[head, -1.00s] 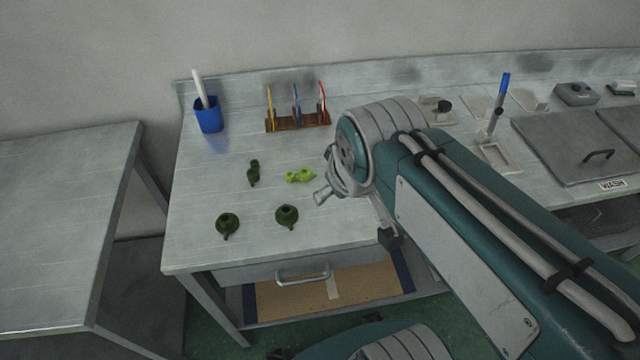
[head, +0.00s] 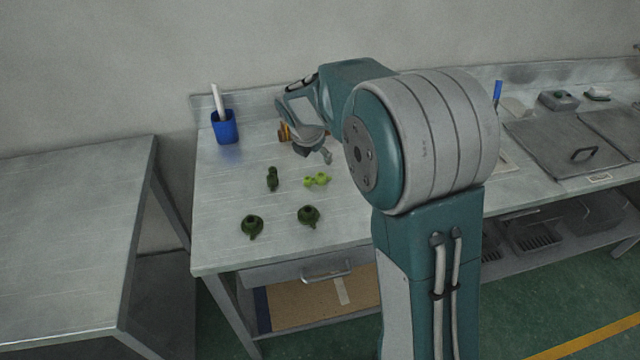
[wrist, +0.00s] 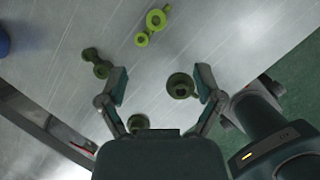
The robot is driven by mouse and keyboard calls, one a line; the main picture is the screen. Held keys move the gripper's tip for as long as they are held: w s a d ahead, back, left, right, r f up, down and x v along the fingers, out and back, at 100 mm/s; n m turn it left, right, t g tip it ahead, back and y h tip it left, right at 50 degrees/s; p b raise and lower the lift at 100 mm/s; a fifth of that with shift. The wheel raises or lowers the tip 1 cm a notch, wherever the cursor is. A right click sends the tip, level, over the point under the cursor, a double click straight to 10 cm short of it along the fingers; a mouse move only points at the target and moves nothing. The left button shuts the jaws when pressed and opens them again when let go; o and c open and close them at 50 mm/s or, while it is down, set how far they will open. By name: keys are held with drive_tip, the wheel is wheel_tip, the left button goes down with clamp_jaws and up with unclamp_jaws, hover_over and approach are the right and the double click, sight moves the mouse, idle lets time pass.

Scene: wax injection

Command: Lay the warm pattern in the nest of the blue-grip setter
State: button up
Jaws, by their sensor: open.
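A bright yellow-green pattern (head: 317,179) of two joined lobes lies on the bench; it also shows at the top of the wrist view (wrist: 152,27). I cannot tell from colour alone whether it is the warm one. A dark green two-lobed pattern (head: 272,179) lies left of it. Two dark round ones (head: 251,225) (head: 309,215) lie nearer the front edge. My gripper (wrist: 162,84) is open and empty above the bench, one dark round pattern showing beside its right finger. A blue grip (head: 497,90) stands up at right; its lower part and nest are mostly behind my arm.
A blue cup (head: 225,131) with a white stick stands at the back left. The rack (head: 284,132) behind the patterns is almost wholly covered by my arm. A lidded basin (head: 560,148) is at right. A separate table (head: 75,235) stands left across a gap.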

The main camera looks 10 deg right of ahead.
wheel_tip(320, 180, down, 2)
drive_tip(key=w+n, duration=0.1)
drive_tip(key=n, duration=0.1)
hover_over(320, 176)
drive_tip(key=s, duration=0.2)
wheel_tip(320, 176, down, 4)
drive_tip(key=shift+w+a+f, duration=0.1)
drive_tip(key=shift+a+f, duration=0.05)
drive_tip(key=shift+f, duration=0.05)
drive_tip(key=x, duration=0.2)
drive_tip(key=a+x, duration=0.1)
drive_tip(key=x, duration=0.2)
drive_tip(key=shift+f, duration=0.4)
drive_tip(key=shift+w+d+f, duration=0.15)
drive_tip(key=shift+d, duration=0.1)
drive_tip(key=c, duration=0.8)
drive_tip(key=shift+a, duration=0.2)
drive_tip(key=c, duration=0.3)
drive_tip(key=shift+d+r, duration=0.1)
drive_tip(key=shift+r, duration=0.4)
drive_tip(key=shift+c, duration=0.3)
wheel_tip(320, 176, up, 3)
drive_tip(key=shift+f, duration=0.25)
drive_tip(key=s+d+r, duration=0.2)
drive_tip(key=s+r, duration=0.7)
drive_tip(key=s, duration=0.5)
drive_tip(key=shift+r, duration=0.3)
